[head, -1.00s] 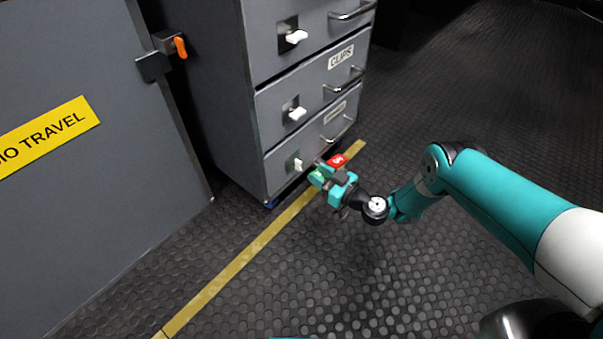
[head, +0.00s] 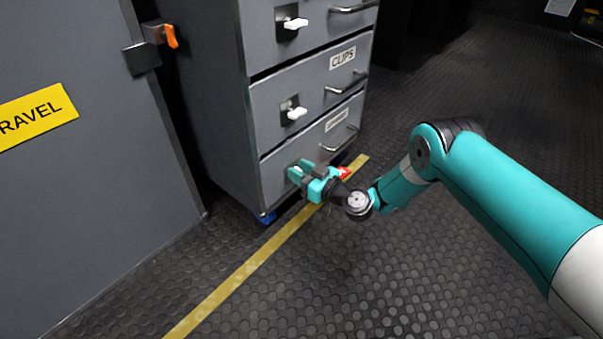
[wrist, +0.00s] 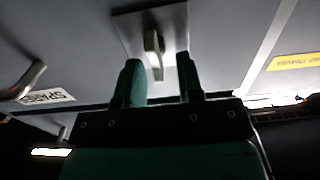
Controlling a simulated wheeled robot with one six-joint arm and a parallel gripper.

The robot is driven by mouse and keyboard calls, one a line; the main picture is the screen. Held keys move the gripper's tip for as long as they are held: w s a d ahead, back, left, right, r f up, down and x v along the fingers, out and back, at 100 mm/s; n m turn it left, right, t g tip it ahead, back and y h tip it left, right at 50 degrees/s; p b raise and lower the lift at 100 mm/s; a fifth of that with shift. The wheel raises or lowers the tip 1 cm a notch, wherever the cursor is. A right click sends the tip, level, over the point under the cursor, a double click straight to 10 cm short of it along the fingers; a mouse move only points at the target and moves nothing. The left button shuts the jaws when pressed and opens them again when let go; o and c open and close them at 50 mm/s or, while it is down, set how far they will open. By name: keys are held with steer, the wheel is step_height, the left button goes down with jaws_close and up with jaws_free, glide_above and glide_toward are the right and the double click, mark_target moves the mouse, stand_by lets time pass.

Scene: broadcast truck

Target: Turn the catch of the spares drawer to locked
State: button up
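The spares drawer (head: 275,178) is the lowest of the grey cabinet, shut, with a bar handle (head: 340,142). Its label reads SPARES in the wrist view (wrist: 48,97). Its catch is hidden behind my gripper (head: 297,172) in the head view. In the wrist view the catch's pale lever (wrist: 153,48) stands on a square metal plate (wrist: 172,16) and points down the picture. My gripper (wrist: 158,66) is open, with one teal finger on each side of the lever's end. Gaps show on both sides, so it does not grip the lever.
A grey door or case (head: 80,200) with a yellow label and an orange latch (head: 171,36) stands at left. A yellow floor stripe (head: 250,262) runs past the cabinet. The studded floor at right is clear.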

jaws_close()
